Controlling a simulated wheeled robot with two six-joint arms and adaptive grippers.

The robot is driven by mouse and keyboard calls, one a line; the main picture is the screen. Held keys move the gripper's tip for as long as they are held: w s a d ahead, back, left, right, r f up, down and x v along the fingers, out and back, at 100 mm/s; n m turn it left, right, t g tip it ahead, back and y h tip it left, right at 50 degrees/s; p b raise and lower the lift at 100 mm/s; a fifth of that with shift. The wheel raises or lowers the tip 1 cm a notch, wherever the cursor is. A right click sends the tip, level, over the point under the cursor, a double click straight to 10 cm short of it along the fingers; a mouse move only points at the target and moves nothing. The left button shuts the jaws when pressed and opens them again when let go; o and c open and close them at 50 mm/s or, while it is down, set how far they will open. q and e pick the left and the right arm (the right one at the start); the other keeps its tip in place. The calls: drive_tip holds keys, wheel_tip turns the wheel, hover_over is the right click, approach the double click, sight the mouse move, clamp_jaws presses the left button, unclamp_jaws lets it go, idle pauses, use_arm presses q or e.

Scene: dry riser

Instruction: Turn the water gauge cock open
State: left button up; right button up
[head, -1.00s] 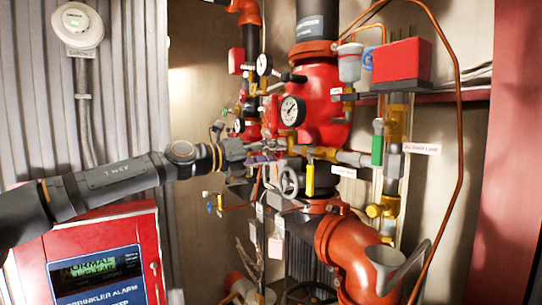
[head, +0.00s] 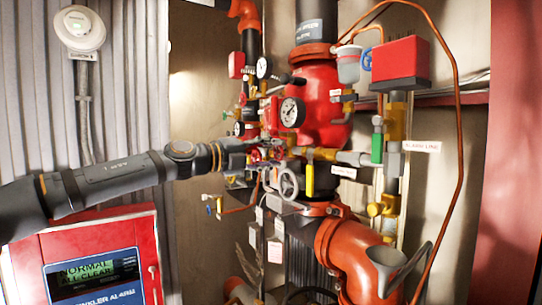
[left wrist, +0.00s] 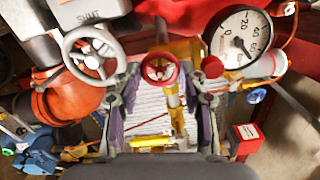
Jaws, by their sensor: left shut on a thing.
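A small red handwheel (left wrist: 159,70), apparently the water gauge cock, sits between my left gripper's fingertips (left wrist: 164,73) in the left wrist view. The fingers stand on either side of its rim, shut on it. In the head view my left gripper (head: 266,150) reaches in from the left among the valves, and its fingers largely hide the wheel. A white-faced pressure gauge (head: 292,112) is just above and right of the gripper. A gauge also shows in the left wrist view (left wrist: 240,38), right of the red wheel. My right gripper is not in view.
A grey handwheel (head: 289,184) is just below my gripper, with a yellow lever (head: 310,180) beside it. The red riser body (head: 322,95) and thin copper pipes crowd the right. The red alarm panel (head: 95,262) stands below my left arm.

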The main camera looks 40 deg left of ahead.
use_arm(q)
drive_tip(key=shift+a+r, duration=0.1)
idle(0.3)
drive_tip(key=o, duration=1.1)
drive_tip(key=shift+w, duration=0.1)
drive_tip(key=shift+o, duration=0.2)
